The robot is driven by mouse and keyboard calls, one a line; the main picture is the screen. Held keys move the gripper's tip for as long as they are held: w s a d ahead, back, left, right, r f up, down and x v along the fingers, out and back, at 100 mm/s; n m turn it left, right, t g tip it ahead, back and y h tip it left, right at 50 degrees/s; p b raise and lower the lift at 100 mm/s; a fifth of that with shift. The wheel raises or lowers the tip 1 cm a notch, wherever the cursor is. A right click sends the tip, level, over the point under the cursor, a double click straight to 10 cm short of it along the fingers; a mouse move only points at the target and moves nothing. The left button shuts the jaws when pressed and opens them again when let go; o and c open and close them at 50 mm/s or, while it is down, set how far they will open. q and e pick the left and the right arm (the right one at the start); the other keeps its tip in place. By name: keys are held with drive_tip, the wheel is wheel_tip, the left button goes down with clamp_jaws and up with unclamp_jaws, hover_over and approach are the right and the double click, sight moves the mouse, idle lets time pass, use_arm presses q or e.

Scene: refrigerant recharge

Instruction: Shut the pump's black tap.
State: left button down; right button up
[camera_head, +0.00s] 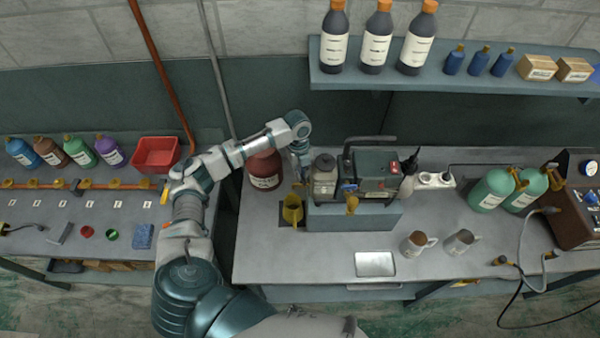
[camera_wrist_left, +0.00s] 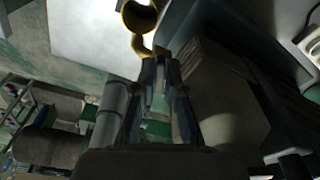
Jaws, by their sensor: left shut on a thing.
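The pump (camera_head: 372,178) stands on a raised grey block on the middle bench. I cannot pick out its black tap clearly in either view. My left gripper (camera_head: 301,178) points down at the pump's left side, and it also shows in the wrist view (camera_wrist_left: 160,70). Its fingers are closed at the handle of a yellow jug (camera_head: 292,212). The jug's open mouth shows at the top of the wrist view (camera_wrist_left: 140,14). The fingers hide the exact contact. The jug is upright over a dark square on the bench. My right gripper is not in view.
A dark red bottle (camera_head: 264,170) stands close behind my left forearm. Two mugs (camera_head: 414,243) and a pale tray (camera_head: 375,264) lie in front. The bench's front left is clear.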

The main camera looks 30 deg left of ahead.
use_arm(q)
drive_tip(key=shift+w, duration=0.1)
drive_tip(key=shift+w+d+m, duration=0.1)
drive_tip(key=shift+d+m, duration=0.05)
drive_tip(key=shift+m, duration=1.35)
drive_tip(key=shift+d+m, duration=0.1)
drive_tip(key=shift+m, duration=0.4)
drive_tip(key=c, duration=1.5)
unclamp_jaws()
drive_tip(key=shift+m, duration=0.3)
drive_tip(key=o, duration=0.4)
drive_tip(key=shift+c, duration=0.2)
